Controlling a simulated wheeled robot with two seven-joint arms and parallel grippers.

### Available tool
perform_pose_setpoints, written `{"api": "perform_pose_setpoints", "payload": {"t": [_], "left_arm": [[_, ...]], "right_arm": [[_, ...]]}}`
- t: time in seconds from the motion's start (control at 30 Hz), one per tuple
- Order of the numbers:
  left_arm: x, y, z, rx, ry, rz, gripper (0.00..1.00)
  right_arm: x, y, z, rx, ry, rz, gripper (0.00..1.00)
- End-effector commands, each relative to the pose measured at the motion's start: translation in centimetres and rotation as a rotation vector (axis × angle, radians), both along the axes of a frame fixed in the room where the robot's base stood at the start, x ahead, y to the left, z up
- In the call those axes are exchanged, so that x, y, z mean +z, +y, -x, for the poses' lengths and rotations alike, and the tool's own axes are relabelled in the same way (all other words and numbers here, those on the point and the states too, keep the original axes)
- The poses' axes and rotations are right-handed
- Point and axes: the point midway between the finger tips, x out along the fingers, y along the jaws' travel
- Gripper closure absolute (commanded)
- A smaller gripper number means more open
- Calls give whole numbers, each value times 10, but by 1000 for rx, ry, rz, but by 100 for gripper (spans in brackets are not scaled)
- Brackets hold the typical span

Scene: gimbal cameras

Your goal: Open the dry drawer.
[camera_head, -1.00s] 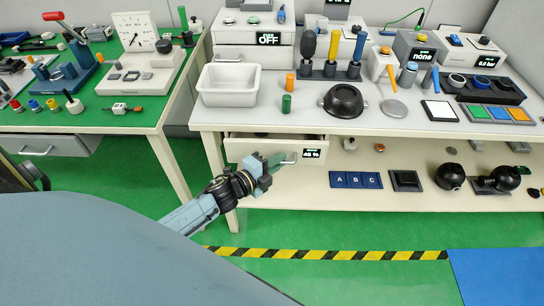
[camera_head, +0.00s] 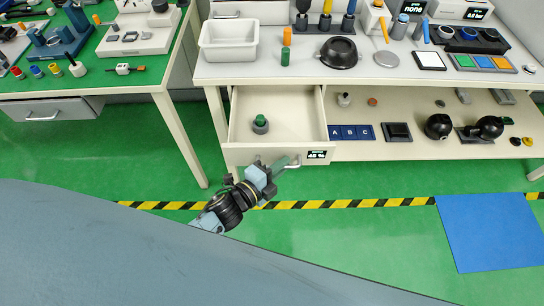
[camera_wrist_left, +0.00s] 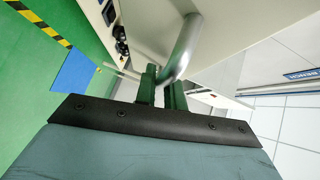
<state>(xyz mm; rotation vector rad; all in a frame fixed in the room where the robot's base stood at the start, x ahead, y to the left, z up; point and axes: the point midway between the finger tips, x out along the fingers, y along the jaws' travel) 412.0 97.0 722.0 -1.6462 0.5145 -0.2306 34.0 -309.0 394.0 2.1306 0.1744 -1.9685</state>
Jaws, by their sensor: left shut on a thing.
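The dry drawer (camera_head: 275,156) is a cream drawer under the white bench in the head view. It is pulled far out, and its inside shows. Its front carries a small display (camera_head: 317,154) reading about 40 %. A small dark piece with a green top (camera_head: 260,124) stands inside it. My left gripper (camera_head: 283,166) is at the drawer front, shut on the metal bar handle (camera_head: 293,163). The left wrist view shows the handle (camera_wrist_left: 184,45) between the two dark green fingers (camera_wrist_left: 161,88). My right gripper is not in view.
A white tray (camera_head: 229,40) and a black bowl (camera_head: 339,53) stand on the bench above. A lower shelf (camera_head: 420,150) holds several items at right. A green-topped table (camera_head: 158,78) stands at left. The green floor (camera_head: 390,230) in front is open.

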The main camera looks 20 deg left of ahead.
Motion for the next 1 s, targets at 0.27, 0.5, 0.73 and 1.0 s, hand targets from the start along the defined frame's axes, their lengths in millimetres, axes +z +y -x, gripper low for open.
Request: {"api": "perform_pose_setpoints", "payload": {"t": [0.27,0.5,0.73,1.0], "left_arm": [[-1,-3,3,-6,0,-3,100],[-1,-2,3,-4,1,-2,80],[0,-3,3,-5,1,-1,68],[1,1,11,-5,1,0,68]], "right_arm": [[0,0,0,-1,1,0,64],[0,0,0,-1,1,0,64],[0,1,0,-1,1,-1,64],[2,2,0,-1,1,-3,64]]}}
